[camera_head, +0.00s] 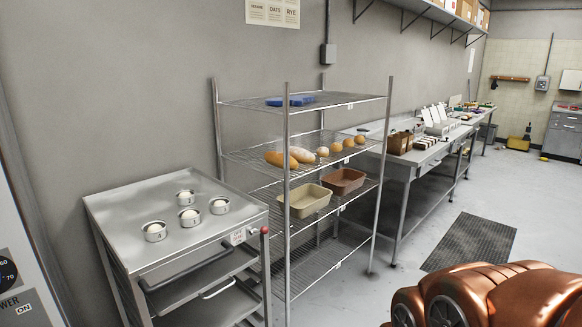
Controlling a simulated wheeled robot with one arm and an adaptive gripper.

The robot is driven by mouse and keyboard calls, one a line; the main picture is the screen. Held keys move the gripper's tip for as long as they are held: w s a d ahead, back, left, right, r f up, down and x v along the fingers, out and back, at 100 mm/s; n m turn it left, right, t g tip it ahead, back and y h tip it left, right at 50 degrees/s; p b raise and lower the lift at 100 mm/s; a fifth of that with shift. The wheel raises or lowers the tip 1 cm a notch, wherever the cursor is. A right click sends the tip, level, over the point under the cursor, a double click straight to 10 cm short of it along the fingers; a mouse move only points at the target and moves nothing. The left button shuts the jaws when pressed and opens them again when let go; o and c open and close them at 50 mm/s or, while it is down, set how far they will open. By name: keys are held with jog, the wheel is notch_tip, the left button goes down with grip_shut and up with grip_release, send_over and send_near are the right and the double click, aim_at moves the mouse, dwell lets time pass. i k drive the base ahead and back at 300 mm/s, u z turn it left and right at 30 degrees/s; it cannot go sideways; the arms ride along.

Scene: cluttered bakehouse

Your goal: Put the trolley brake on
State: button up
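A steel trolley-like unit (120,203) with a flat top and open shelves stands at the left, near the wall. Several small round tins with white contents (189,217) sit on its top. A small red knob (264,230) is at its front right corner, beside a small label (237,237). I cannot tell whether the knob belongs to a brake, or how any brake is set. The feet or wheels of the unit are below the picture's edge. My gripper is not in view.
A wire rack (240,103) with loaves and tins stands right of the steel unit. Worktables (400,159) line the wall beyond. An appliance with a dial (8,277) stands at the left edge.

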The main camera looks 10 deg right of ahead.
aim_at(264, 230)
jog(key=k, duration=0.65)
jog(key=u, duration=0.3)
jog(key=i, duration=0.9)
jog(key=u, duration=0.5)
jog(key=i, duration=0.7)
jog(key=u, duration=0.05)
